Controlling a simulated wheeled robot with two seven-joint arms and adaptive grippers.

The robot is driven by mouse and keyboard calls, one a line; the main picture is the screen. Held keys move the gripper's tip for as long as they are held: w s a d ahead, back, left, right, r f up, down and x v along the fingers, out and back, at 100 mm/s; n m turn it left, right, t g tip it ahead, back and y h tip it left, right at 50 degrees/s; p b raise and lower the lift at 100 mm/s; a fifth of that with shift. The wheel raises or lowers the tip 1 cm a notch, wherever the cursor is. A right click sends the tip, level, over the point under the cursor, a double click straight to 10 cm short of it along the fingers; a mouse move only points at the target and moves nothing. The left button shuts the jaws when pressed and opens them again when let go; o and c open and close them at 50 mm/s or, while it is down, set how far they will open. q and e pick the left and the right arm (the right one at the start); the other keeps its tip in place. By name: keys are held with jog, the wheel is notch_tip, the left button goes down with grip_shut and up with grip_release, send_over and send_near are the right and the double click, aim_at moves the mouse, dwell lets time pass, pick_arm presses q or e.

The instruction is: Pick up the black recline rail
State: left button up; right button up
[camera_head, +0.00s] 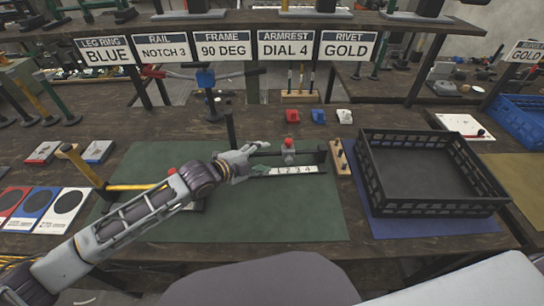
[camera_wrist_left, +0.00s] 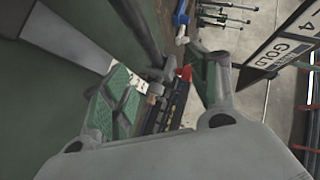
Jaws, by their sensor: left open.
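The black recline rail (camera_head: 306,155) appears as a dark bar by the white numbered strip (camera_head: 295,170), at the right of the green mat. A small red knob (camera_head: 290,143) stands at the bar. My left gripper (camera_head: 260,160) is at the bar's left end, fingers apart. In the left wrist view, the rail (camera_wrist_left: 176,108) shows between the two green-padded fingers of my left gripper (camera_wrist_left: 160,95), with the red knob beyond it. Whether a finger touches the rail cannot be told. My gripper hides part of the bar. My right gripper is not in view.
A black crate (camera_head: 430,205) stands on a blue mat to the right. A wooden block with pegs (camera_head: 340,157) is close to the bar's right end. Red, blue and white small parts (camera_head: 319,116) lie behind. The green mat's front (camera_head: 270,220) is clear.

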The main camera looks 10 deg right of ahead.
aim_at(275, 154)
pick_arm(q)
jog(key=shift+w+d+f, duration=0.2)
jog(key=shift+w+d, duration=0.05)
jog(key=shift+d, duration=0.25)
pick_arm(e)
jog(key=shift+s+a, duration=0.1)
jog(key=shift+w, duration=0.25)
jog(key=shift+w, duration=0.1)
pick_arm(q)
jog(key=shift+d+f, duration=0.1)
jog(key=shift+d, duration=0.05)
jog(key=shift+x, duration=2.1)
jog(key=shift+d+f, duration=0.25)
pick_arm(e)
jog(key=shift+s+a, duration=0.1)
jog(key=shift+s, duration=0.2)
